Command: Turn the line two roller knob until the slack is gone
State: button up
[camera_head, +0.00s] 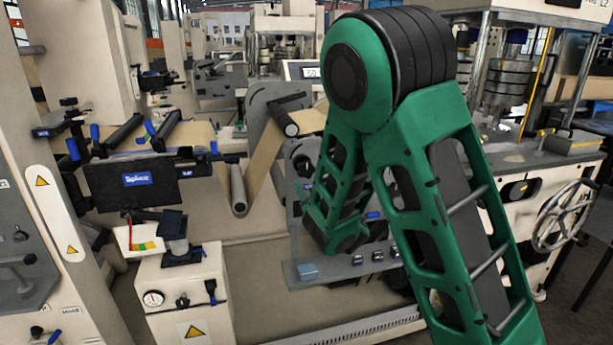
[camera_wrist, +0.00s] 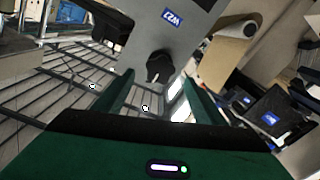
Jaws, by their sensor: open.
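In the wrist view a black knob (camera_wrist: 160,67) with a pale pointer or tip sticks out from the lower edge of a grey panel (camera_wrist: 135,30). A blue label (camera_wrist: 172,17) with white letters sits above it; its text is hard to read. My gripper (camera_wrist: 155,88) is open, with its two green fingers on either side below the knob, and nothing is held between them. Contact with the knob cannot be told. In the head view brown kraft web (camera_head: 262,150) dips around a low grey roller (camera_head: 238,188). My green arm hides much of the machine, and my gripper's fingers cannot be made out there.
A grey upright plate (camera_head: 265,108) carries a roller (camera_head: 285,120) left of my arm. A handwheel (camera_head: 563,215) is at right. Tan floor shows between the machines.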

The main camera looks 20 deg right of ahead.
aim_at(307, 171)
jog(key=shift+w, duration=4)
